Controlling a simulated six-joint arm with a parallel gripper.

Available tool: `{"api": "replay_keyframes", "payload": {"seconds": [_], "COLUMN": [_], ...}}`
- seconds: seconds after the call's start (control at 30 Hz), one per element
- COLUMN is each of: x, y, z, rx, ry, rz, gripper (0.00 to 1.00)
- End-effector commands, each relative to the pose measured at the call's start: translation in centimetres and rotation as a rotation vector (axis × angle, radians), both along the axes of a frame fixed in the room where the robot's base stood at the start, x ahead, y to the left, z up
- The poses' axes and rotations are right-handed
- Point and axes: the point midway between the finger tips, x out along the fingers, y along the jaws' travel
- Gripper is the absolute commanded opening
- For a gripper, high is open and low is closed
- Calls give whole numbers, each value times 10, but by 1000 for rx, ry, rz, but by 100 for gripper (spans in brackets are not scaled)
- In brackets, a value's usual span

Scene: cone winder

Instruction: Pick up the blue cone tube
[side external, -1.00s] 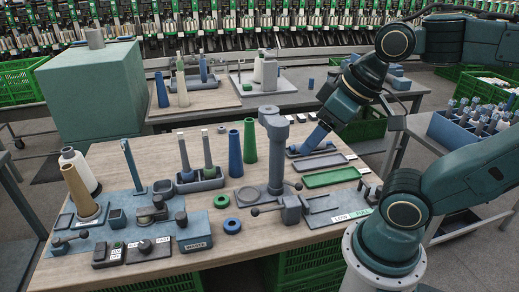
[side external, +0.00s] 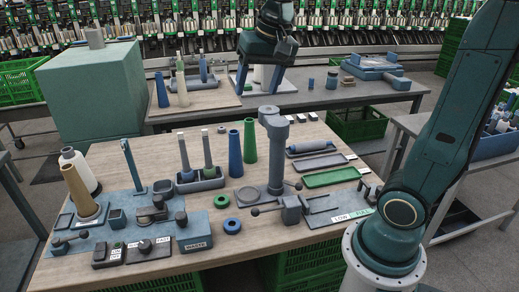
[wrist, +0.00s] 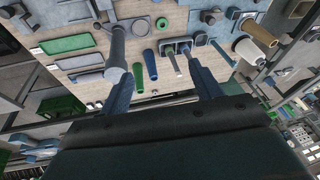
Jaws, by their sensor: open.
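The blue cone tube (side external: 235,153) stands upright on the wooden table, left of the green cone tube (side external: 249,141). In the wrist view the blue cone tube (wrist: 150,64) shows between my two fingers, with the green cone tube (wrist: 140,76) beside it. My gripper (side external: 258,84) points downward, high and toward the back, apart from the tube. In the wrist view my gripper (wrist: 160,72) has its fingers wide apart, with nothing held between them.
A grey post (side external: 274,150) stands close to the right of the cone tubes. A grey holder (side external: 200,181) with two slim spindles is to their left. Another blue cone (side external: 162,90) stands on the back table.

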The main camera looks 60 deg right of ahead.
Motion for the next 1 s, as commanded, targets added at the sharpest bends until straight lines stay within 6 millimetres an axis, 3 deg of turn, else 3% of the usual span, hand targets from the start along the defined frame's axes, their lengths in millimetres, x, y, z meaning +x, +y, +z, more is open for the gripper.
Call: {"api": "replay_keyframes", "payload": {"seconds": [0.27,0.57,1.0], "x": [62,120,185], "y": [-35,-78,-150], "z": [-11,-40,-112], "rx": [59,115,179], "ry": [58,117,199], "rz": [-226,-471,-834], "gripper": [64,64,64]}}
